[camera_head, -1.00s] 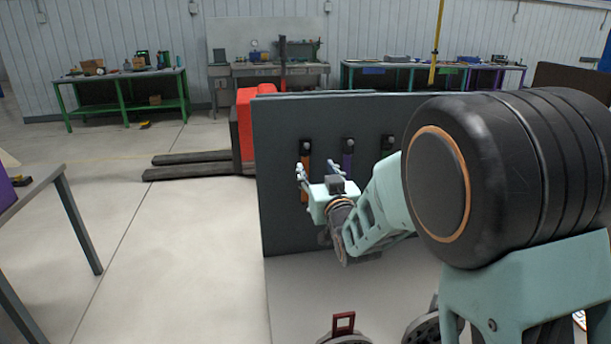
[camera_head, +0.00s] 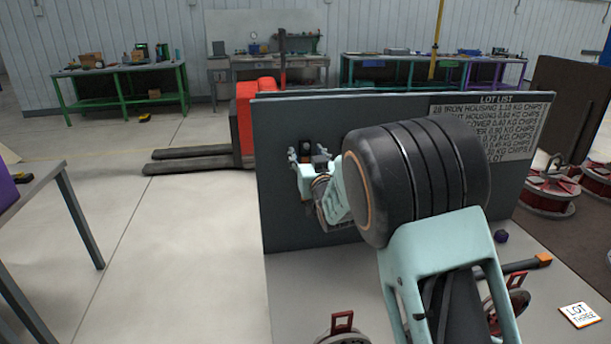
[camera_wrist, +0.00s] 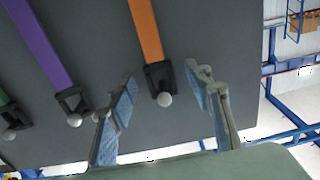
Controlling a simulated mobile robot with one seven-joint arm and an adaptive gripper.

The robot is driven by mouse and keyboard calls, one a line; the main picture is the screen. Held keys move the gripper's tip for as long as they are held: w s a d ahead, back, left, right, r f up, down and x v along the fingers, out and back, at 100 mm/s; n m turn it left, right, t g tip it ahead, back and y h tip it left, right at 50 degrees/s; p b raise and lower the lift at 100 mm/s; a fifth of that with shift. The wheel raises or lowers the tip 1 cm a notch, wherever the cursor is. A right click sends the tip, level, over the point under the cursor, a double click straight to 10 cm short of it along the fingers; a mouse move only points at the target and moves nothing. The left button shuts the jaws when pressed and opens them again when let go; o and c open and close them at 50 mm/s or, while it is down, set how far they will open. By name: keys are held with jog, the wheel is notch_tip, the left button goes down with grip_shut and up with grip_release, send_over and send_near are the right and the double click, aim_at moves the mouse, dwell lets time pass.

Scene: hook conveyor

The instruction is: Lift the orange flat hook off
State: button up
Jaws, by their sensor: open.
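The orange flat hook (camera_wrist: 147,30) hangs on the dark upright board, its upper end at a black holder with a round pale knob (camera_wrist: 163,98). In the wrist view my gripper (camera_wrist: 162,85) is open, with one blue-padded finger on each side of the orange hook's holder and a gap on both sides. In the head view my gripper (camera_head: 308,158) is at the left part of the board, in front of a black holder (camera_head: 306,147). My arm hides most of the orange hook there.
A purple hook (camera_wrist: 52,45) hangs beside the orange one, with a green hook (camera_wrist: 3,98) beyond it. The dark board (camera_head: 290,225) stands upright and carries a lot list sign (camera_head: 500,125). A grey table (camera_head: 40,185) is at the left. Open floor (camera_head: 180,250) lies between.

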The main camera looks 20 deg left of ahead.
grip_shut()
jog(key=shift+r, duration=0.15)
dwell(0.4)
jog(key=shift+r, duration=0.5)
jog(key=shift+s+d+r+b, duration=0.15)
jog(key=shift+s+b, duration=0.05)
jog(key=shift+b, duration=0.15)
jog(key=b+v, duration=0.4)
jog(key=v, duration=1.3)
jog(key=shift+s, duration=0.3)
jog(key=shift+d+r+b, duration=0.1)
jog(key=shift+r+b, duration=0.05)
jog(key=shift+b, duration=0.15)
